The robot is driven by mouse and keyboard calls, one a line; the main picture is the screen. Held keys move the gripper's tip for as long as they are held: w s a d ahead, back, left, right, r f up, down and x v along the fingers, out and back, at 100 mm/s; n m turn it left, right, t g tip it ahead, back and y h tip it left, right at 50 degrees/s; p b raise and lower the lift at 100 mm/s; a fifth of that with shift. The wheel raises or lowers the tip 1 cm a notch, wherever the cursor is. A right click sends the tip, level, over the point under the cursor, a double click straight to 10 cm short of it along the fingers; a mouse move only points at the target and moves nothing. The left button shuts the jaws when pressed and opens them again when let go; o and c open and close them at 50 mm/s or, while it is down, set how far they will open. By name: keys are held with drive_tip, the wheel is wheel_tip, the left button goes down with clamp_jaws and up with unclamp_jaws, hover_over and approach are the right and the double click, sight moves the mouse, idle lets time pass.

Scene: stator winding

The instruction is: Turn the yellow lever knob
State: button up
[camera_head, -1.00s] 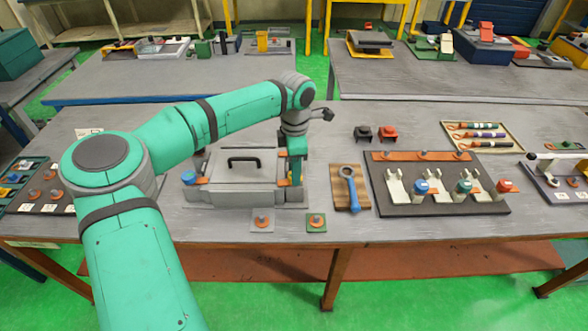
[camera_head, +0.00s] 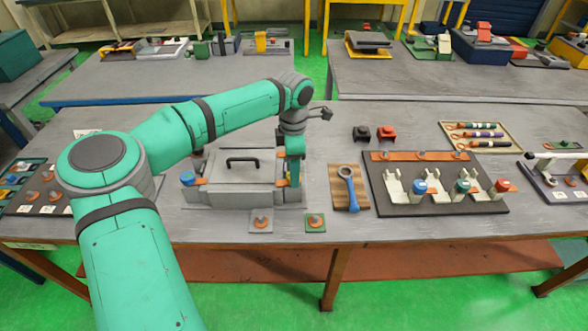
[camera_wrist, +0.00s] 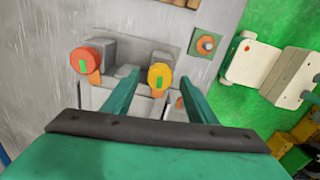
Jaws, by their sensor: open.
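The yellow lever knob (camera_wrist: 160,76) is a round orange-yellow disc with a green mark. It shows in the wrist view at the end of a grey fixture. My gripper (camera_wrist: 161,82) is open, with one teal finger on each side of the knob; I cannot tell whether either finger touches it. In the head view, my gripper (camera_head: 293,178) points down at the right end of the grey box fixture (camera_head: 232,185). There the arm and gripper mostly hide the knob.
A red-orange knob (camera_wrist: 83,62) with a green mark sits left of the yellow one. A blue knob (camera_head: 187,178) is at the box's left end. A wooden board (camera_head: 349,189) with a blue-handled tool lies to the right. Small plates with orange pieces lie in front.

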wheel_tip(320, 180, up, 10)
drive_tip(key=shift+r, duration=0.25)
idle(0.5)
